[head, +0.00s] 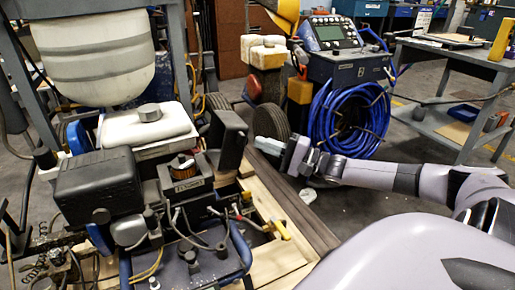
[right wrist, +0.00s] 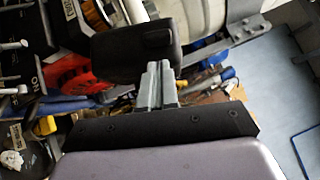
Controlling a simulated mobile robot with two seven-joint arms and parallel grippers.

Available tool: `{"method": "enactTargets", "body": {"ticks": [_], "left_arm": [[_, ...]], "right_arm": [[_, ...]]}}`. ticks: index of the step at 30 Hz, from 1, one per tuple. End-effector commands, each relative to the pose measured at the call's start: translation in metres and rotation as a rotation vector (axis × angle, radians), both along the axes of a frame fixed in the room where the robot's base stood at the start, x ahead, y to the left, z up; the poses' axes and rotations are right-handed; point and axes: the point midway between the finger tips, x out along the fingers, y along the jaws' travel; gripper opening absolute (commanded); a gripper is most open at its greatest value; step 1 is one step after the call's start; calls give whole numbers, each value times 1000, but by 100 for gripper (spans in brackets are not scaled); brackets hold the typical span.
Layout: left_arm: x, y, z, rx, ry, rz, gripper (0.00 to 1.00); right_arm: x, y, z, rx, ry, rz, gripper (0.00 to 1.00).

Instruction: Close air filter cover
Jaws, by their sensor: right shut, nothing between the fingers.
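The black air filter cover (head: 228,140) stands swung open, upright and slightly tilted, on the right side of the engine in the head view. My right gripper (head: 268,146) is shut and empty, just right of the cover. In the right wrist view the shut fingers (right wrist: 157,82) point at the dark cover (right wrist: 135,52); whether they touch it I cannot tell. Part of the filter shows beyond the cover (right wrist: 94,14). My left gripper is not in view.
A black box (head: 97,187) and a white tank (head: 148,126) sit on the striper left of and behind the filter. Cables and a yellow-handled part (head: 280,229) lie in front. A blue hose coil (head: 347,117) hangs on a machine behind my right arm.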

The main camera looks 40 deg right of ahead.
Motion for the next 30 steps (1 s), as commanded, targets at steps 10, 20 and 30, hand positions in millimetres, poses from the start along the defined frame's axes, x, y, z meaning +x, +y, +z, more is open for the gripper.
{"method": "enactTargets", "body": {"ticks": [10,20,30], "left_arm": [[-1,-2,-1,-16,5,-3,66],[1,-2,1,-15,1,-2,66],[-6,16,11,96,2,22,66]], "right_arm": [[7,22,7,-2,0,-1,0],[7,22,8,-3,0,-1,0],[9,29,22,-73,21,0,0]]}}
